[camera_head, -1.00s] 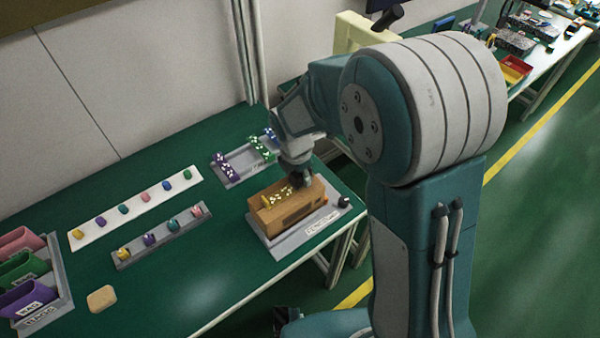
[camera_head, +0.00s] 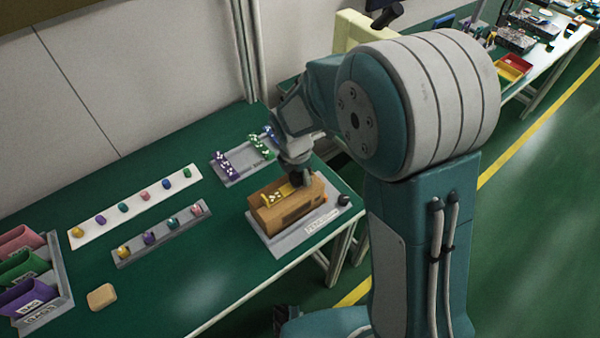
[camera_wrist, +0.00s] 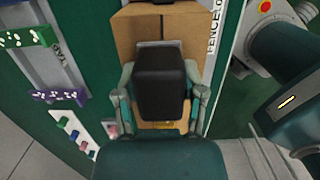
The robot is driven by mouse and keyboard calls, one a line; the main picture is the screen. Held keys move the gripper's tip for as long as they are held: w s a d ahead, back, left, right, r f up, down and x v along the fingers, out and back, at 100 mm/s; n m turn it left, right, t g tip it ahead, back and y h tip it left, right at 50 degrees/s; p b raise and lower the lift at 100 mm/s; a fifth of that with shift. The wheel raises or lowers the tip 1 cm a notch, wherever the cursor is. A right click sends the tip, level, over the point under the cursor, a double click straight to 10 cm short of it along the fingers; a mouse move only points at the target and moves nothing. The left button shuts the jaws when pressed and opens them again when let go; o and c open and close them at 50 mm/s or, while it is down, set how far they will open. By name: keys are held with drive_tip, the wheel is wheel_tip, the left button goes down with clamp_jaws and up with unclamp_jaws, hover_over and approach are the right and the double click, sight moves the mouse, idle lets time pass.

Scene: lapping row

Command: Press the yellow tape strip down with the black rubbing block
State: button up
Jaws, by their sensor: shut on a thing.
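The yellow tape strip (camera_head: 276,196), with pale marks, lies along the top of a brown cardboard box (camera_head: 290,213). A little yellow shows below the block in the wrist view (camera_wrist: 160,125). My gripper (camera_head: 300,178) is over the right part of the box top, at the strip's far end. In the wrist view its fingers are closed on the sides of the black rubbing block (camera_wrist: 161,88), which hides much of the box top. I cannot tell whether the block's underside touches the strip.
The box sits on a grey labelled plate (camera_head: 283,247) near the table edge, with a black knob (camera_head: 344,200) at its right. Behind is a grey tray (camera_head: 232,181) with purple, green and blue dotted strips. Peg rows (camera_head: 165,232) and a tan block (camera_head: 101,297) stand left.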

drive_tip(key=shift+r, duration=0.1)
drive_tip(key=shift+r, duration=3.45)
